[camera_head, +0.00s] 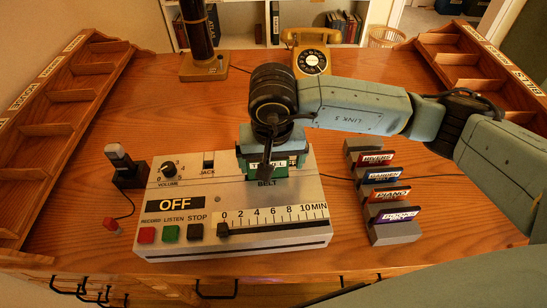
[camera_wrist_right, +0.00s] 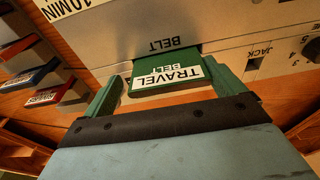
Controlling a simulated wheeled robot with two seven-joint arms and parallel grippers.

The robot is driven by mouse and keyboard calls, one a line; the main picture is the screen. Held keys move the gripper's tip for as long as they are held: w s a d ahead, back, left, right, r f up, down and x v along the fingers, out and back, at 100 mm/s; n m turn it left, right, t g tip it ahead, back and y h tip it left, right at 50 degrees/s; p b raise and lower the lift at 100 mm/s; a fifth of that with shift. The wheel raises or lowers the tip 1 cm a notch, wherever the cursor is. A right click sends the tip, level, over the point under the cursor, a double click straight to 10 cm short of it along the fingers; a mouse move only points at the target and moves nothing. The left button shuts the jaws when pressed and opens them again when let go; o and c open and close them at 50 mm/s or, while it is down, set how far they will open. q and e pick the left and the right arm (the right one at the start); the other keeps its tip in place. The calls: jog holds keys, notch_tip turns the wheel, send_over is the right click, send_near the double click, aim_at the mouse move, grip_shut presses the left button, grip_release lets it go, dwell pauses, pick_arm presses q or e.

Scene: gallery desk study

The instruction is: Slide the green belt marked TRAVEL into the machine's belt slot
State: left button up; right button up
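The green TRAVEL belt (camera_head: 267,163) is at the belt slot of the grey machine (camera_head: 200,190), just behind the printed word BELT. In the right wrist view, the belt (camera_wrist_right: 166,76) has its lower part hidden in the slot, its white label in sight. My right gripper (camera_head: 272,150) points down over it. Its two green fingers (camera_wrist_right: 165,90) stand either side of the belt, with a narrow gap showing at least on one side, so it looks open around the belt. How deep the belt sits is hard to tell. My left gripper is not in view.
A grey rack (camera_head: 366,235) with several labelled belts stands right of the machine. A small microphone (camera_head: 126,167) stands at its left. A yellow telephone (camera_head: 311,58) and a dark cylinder on a stand (camera_head: 204,68) are behind. Wooden shelves (camera_head: 60,95) line both sides.

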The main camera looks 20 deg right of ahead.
jog(key=shift+o, duration=0.8)
jog(key=shift+d+f, duration=0.2)
jog(key=shift+f, duration=0.5)
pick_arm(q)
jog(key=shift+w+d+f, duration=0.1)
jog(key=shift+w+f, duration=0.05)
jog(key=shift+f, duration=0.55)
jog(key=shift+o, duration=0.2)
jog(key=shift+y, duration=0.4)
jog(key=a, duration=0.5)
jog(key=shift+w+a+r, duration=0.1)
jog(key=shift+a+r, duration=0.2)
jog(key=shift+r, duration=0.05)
pick_arm(e)
jog(key=shift+r, duration=0.6)
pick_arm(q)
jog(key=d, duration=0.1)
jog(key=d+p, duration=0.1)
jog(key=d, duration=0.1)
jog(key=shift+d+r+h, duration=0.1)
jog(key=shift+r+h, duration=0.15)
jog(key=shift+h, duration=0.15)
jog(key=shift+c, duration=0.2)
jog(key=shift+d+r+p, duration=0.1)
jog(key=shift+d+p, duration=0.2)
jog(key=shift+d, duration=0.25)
pick_arm(e)
notch_tip(320, 180, up, 13)
jog(key=s, duration=0.2)
